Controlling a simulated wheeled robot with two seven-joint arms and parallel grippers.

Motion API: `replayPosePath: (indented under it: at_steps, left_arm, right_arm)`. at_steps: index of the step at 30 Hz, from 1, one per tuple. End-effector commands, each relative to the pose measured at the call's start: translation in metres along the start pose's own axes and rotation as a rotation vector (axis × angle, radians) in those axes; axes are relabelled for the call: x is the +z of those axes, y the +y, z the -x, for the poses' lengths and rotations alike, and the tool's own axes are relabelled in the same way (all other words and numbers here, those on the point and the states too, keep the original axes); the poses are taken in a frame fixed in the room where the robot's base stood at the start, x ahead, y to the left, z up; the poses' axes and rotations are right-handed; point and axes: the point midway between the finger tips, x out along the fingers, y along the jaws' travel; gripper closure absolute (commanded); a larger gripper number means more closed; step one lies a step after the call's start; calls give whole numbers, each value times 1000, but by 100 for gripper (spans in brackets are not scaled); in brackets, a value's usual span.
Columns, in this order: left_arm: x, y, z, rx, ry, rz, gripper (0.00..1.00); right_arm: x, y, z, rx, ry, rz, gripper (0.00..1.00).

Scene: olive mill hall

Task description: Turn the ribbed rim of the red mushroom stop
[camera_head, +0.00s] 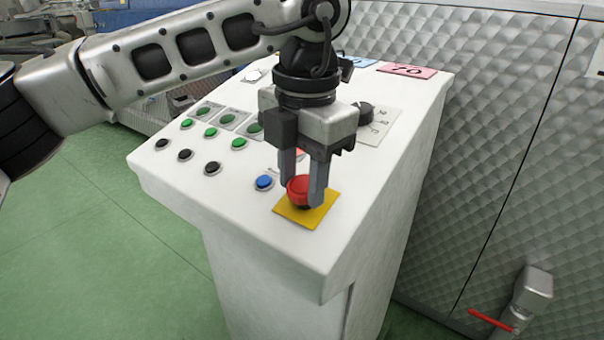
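The red mushroom stop (300,189) sits on a yellow square plate (297,215) near the front right edge of the white control console (300,248). My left gripper (302,190) points down over it, with one finger on each side of the red head. The fingers look close to or against the rim; the contact itself and the ribs are too small to make out. The far side of the stop is hidden by the fingers. My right gripper is not in view.
A blue button (264,183) is just left of the yellow plate. Several green and black buttons lie further left, and a black rotary knob (364,114) is behind the gripper. A quilted metal wall (490,130) stands close on the right. Green floor is clear at left.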

Motion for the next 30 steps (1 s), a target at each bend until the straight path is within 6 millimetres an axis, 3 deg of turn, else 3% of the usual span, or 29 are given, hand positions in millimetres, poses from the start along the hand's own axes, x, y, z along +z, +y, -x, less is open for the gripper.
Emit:
replayPosePath:
  at_steps: [11, 30]
  left_arm:
    - [1, 0, 0, 28, -1, -87, 86]
    - [0, -2, 0, 162, -1, -552, 86]
  right_arm:
    - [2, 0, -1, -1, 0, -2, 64]
    - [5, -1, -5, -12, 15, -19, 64]
